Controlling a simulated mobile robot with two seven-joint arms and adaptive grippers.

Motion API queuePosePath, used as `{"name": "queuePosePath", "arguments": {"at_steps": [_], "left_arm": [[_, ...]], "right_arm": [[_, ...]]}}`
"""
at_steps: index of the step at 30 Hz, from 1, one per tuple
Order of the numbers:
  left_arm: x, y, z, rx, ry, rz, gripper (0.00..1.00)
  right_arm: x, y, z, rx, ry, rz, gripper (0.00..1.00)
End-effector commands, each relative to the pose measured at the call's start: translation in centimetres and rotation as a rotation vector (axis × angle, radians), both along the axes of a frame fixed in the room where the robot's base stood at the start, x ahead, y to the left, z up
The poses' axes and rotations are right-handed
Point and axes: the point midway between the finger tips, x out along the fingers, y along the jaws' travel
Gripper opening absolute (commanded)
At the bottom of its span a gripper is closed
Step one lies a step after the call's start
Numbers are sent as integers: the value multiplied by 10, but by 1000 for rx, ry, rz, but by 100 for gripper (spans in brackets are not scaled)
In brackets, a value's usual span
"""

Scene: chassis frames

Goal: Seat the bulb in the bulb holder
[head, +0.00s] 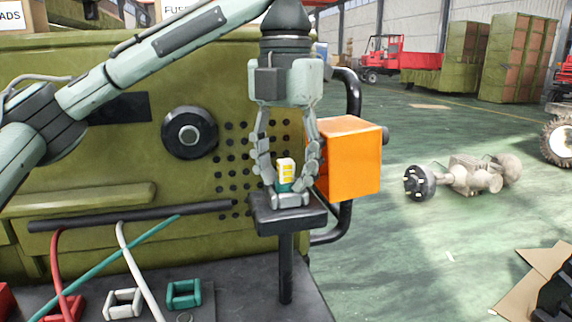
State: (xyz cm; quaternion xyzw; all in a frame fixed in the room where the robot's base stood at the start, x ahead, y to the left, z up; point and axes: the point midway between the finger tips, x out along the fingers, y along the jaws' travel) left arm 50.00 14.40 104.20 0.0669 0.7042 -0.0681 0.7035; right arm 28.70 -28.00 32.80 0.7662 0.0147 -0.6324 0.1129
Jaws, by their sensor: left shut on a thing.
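The bulb (287,168) is a small block with yellow and white faces. It stands upright between the fingers of my left gripper (287,180), which comes down from above and is shut on it. Directly below is the grey bulb holder (291,201) on a black plate (290,218) atop a post. A teal part shows between the bulb and the holder. The bulb is over the holder and very close to it; I cannot tell whether it touches or sits in it. My right gripper is not in view.
A green panel (95,165) with a round black knob (189,132) stands behind. An orange box (349,158) is just right of the gripper. Coloured cables, a white bracket (123,302) and a teal bracket (184,294) lie at lower left.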

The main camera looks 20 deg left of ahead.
Motion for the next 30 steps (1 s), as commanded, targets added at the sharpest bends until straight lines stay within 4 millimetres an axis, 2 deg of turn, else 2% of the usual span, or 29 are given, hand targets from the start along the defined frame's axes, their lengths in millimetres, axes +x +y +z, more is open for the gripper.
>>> {"name": "queuePosePath", "arguments": {"at_steps": [5, 18, 24, 30], "left_arm": [[0, 1, 14, 4, -1, 1, 45], [0, 0, 107, 4, -7, 3, 45], [0, 0, 128, 3, -4, 0, 45], [0, 0, 133, 4, -3, -1, 45]], "right_arm": [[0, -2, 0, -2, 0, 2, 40], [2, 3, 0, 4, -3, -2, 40], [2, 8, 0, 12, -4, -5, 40], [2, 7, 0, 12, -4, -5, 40]]}}
